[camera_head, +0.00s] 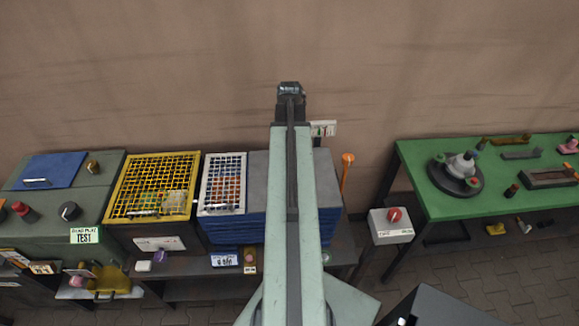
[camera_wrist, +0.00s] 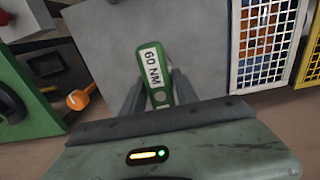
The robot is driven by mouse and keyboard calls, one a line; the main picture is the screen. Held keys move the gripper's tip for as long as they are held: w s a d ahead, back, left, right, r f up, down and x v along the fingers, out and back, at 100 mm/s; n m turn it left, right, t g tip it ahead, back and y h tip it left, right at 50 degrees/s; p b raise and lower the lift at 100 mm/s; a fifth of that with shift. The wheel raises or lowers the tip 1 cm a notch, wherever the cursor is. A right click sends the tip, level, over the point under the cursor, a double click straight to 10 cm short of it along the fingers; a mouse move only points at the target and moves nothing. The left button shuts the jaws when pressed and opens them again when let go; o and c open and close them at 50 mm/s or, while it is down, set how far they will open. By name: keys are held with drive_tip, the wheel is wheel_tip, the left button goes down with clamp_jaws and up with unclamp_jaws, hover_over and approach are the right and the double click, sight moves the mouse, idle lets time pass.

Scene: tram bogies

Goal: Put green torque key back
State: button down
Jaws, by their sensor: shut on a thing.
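The green torque key (camera_wrist: 153,68), marked 60 NM, is between the fingers of my gripper (camera_wrist: 157,88) in the wrist view. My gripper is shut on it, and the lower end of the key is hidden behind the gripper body. In the camera_head view my gripper (camera_head: 290,88) is at the end of the raised arm, against the brown wall. The key cannot be made out there. A small white plate with green marks (camera_head: 323,128) shows just right of the arm; what it is cannot be told.
A grey-topped blue stack (camera_head: 258,165) stands beside and partly behind my arm. Left of it are a white-grid crate (camera_head: 222,183) and a yellow-grid crate (camera_head: 153,187). An orange-headed tool (camera_head: 347,160) stands right of the arm. A green workbench (camera_head: 490,190) is further right.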

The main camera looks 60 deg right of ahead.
drive_tip(key=shift+f+b, duration=1.9)
drive_tip(key=shift+s+r, duration=0.1)
drive_tip(key=shift+r, duration=0.05)
drive_tip(key=c, duration=0.9)
unclamp_jaws()
wheel_tip(320, 180, up, 12)
drive_tip(key=p, duration=1.2)
drive_tip(key=shift+r+p, duration=0.15)
drive_tip(key=shift+p, duration=0.15)
